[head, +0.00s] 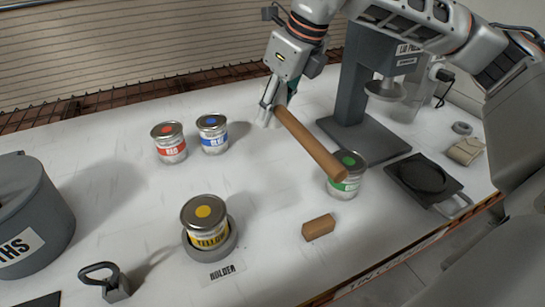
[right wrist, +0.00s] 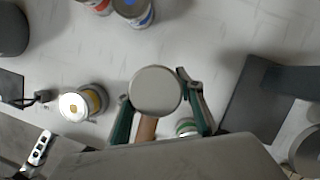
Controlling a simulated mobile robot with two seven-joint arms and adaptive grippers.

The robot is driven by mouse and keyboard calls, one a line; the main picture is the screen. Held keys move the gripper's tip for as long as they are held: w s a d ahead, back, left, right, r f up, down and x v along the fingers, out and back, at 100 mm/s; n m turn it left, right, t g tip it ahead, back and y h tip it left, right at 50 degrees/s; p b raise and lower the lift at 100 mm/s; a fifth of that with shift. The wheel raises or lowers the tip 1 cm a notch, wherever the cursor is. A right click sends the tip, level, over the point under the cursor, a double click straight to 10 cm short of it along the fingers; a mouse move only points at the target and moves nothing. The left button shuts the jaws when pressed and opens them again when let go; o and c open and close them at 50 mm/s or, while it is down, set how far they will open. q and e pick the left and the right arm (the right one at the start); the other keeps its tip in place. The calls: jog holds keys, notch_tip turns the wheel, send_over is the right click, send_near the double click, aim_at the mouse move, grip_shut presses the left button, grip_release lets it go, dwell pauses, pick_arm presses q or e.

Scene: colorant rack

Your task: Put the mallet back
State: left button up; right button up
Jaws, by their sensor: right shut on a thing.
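My right gripper (head: 268,108) is shut on the mallet and holds it above the white bench, in front of the grey press. The mallet's brown wooden handle (head: 312,145) slants down to the right in the head view, its end over the green can (head: 347,175). In the right wrist view the mallet's round grey head (right wrist: 155,90) sits between the fingertips of my right gripper (right wrist: 157,93), with part of the handle (right wrist: 147,128) behind it. The fingers hide part of the head in the head view. My left gripper is not in view.
The red can (head: 170,143) and blue can (head: 212,134) stand left of the mallet. The yellow can (head: 206,220) sits in the round holder (head: 228,248). A brown block (head: 318,227) lies at the front. The press (head: 365,138) and a black plate (head: 422,178) are at right.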

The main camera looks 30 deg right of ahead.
aim_at(269, 165)
notch_tip(269, 165, down, 12)
jog(key=shift+f+b, duration=0.25)
jog(key=shift+b, duration=0.4)
jog(key=shift+f, duration=0.25)
jog(key=o, duration=1.3)
jog(key=shift+r, duration=0.1)
jog(key=shift+r, duration=0.2)
jog(key=p+v, duration=0.1)
jog(key=v, duration=1)
jog(key=shift+s+d+r, duration=0.15)
jog(key=shift+r, duration=0.2)
